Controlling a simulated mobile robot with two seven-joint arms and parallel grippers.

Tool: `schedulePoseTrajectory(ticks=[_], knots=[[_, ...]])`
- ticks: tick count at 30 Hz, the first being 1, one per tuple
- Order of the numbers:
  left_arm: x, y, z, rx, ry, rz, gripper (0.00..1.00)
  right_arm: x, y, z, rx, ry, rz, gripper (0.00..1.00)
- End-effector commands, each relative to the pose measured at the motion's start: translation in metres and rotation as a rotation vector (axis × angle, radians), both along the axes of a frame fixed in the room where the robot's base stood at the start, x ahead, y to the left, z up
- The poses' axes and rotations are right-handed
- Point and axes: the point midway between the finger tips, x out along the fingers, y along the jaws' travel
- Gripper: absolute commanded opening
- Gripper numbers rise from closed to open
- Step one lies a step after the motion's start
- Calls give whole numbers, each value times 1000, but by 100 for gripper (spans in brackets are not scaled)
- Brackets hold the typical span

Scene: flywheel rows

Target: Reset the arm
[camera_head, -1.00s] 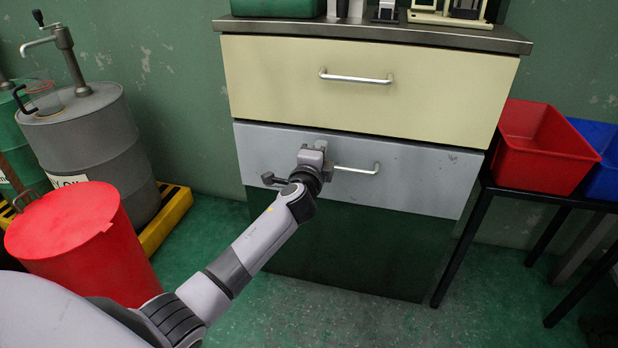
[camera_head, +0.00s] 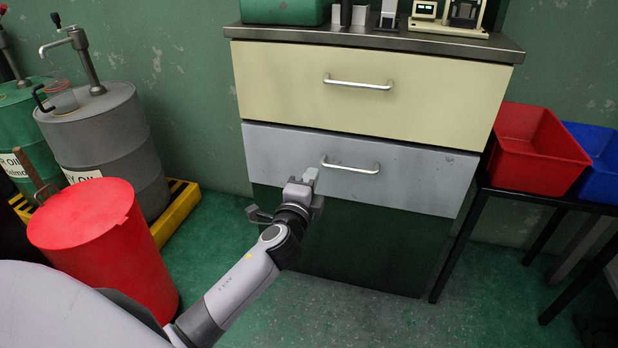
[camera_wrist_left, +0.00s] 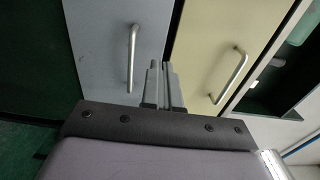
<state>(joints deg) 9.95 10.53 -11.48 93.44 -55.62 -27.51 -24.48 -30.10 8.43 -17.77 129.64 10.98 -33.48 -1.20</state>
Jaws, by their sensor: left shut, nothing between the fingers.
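My left gripper (camera_head: 309,177) is in front of the grey lower drawer (camera_head: 420,182), just left of and below its handle (camera_head: 350,168). The gripper is shut and empty, apart from the handle. In the left wrist view the shut fingers (camera_wrist_left: 160,85) point toward the cabinet, between the grey drawer's handle (camera_wrist_left: 131,58) and the cream drawer's handle (camera_wrist_left: 232,76). Both drawers look closed. My right gripper is not in view.
The cream upper drawer (camera_head: 430,95) sits under a dark worktop (camera_head: 400,42). A red bin (camera_head: 95,245) and a grey oil drum (camera_head: 105,135) stand at left. Red (camera_head: 540,165) and blue (camera_head: 600,185) crates sit on a rack at right. Open green floor lies before the cabinet.

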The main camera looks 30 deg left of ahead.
Motion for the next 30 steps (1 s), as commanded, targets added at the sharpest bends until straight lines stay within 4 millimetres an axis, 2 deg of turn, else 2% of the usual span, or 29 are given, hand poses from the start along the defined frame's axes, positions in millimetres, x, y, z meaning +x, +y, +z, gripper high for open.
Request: schedulePoseTrajectory(ticks=[10, 14, 17, 22, 26, 30], knots=[[-10, -3, -1, -8, 1, -1, 0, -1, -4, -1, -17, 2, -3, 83], [-23, -13, -15, -114, 25, -25, 0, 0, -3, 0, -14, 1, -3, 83], [-48, -30, -35, -305, 68, -60, 0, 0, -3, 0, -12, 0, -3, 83], [-107, -74, -68, -743, 185, -117, 0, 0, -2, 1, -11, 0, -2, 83], [-155, -110, -80, -1084, 289, -138, 0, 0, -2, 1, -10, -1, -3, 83], [-205, -146, -79, -1426, 406, -138, 0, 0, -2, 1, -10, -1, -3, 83]])
